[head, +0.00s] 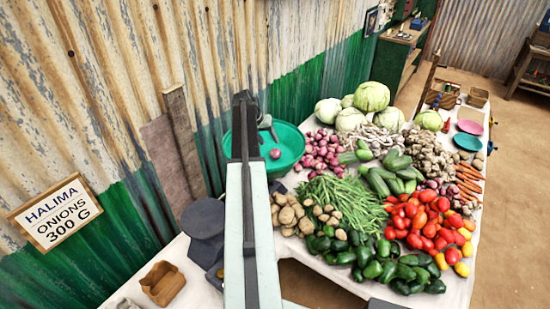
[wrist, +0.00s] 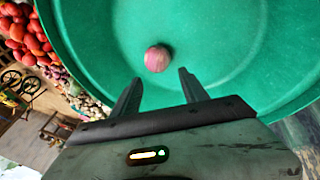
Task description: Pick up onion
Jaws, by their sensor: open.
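A single reddish-purple onion (head: 275,153) lies in the green pan (head: 291,141) of the scale. It also shows in the wrist view (wrist: 157,58), on the bare floor of the pan (wrist: 110,40). My gripper (wrist: 160,78) is open and empty, its two fingers pointing at the onion. The onion lies just beyond the fingertips and is not between them. In the head view my arm and gripper (head: 245,97) cover part of the pan. A heap of similar onions (head: 322,150) lies to the right of the pan.
The table (head: 470,236) is crowded with cabbages (head: 372,97), tomatoes (head: 430,220), green peppers (head: 385,265), beans and potatoes. A corrugated wall (head: 130,90) stands close on the left, with a sign (head: 56,213) reading "HALIMA ONIONS 300 G". A small brown tray (head: 162,284) sits at the front left.

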